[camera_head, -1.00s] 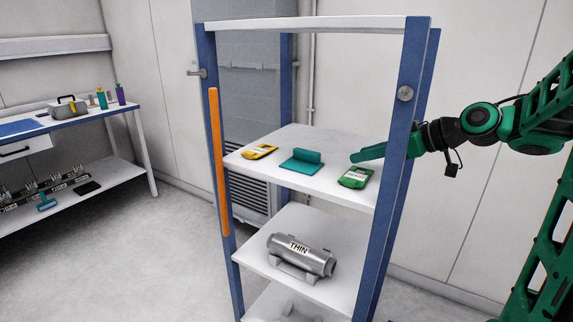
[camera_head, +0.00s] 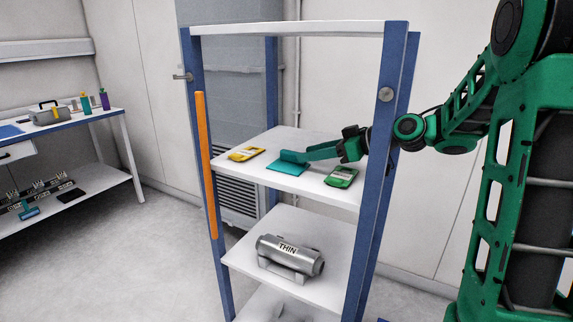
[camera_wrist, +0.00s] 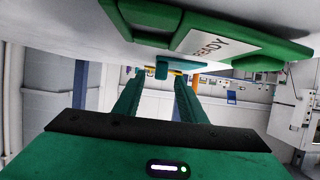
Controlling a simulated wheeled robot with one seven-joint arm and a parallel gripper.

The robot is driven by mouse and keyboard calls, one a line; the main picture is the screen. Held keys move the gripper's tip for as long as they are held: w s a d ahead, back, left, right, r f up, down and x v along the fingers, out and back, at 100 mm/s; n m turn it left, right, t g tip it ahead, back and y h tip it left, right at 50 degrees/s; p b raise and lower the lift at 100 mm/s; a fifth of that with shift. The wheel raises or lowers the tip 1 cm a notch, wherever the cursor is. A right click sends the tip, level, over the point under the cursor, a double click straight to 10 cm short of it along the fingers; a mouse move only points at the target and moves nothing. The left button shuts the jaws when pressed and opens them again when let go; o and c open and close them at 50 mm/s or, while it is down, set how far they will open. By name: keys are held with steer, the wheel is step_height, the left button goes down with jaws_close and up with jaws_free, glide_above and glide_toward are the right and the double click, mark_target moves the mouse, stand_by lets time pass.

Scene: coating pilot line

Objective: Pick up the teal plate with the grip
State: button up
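The teal plate (camera_head: 284,168) lies on the upper shelf of the rack, between a yellow device and a green device. Its raised grip is largely hidden behind my fingers in the head view. My gripper (camera_head: 292,156) reaches in from the right, its fingertips at the grip. In the wrist view, my gripper (camera_wrist: 159,80) has its two fingers apart with nothing clamped between them. The teal grip (camera_wrist: 162,70) shows in the gap near the fingertips. I cannot tell whether the fingers touch it.
The green device (camera_head: 341,177), labelled READY in the wrist view (camera_wrist: 205,42), lies close beside my gripper. The yellow device (camera_head: 246,154) lies left of the plate. The rack's blue post (camera_head: 385,130) stands near my arm. A silver cylinder marked THIN (camera_head: 290,256) is on the shelf below.

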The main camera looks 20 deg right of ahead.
mark_target(289, 161)
steer(key=x, duration=0.3)
steer(key=shift+w+a+f, duration=0.1)
steer(key=shift+w+a, duration=0.05)
jaws_close()
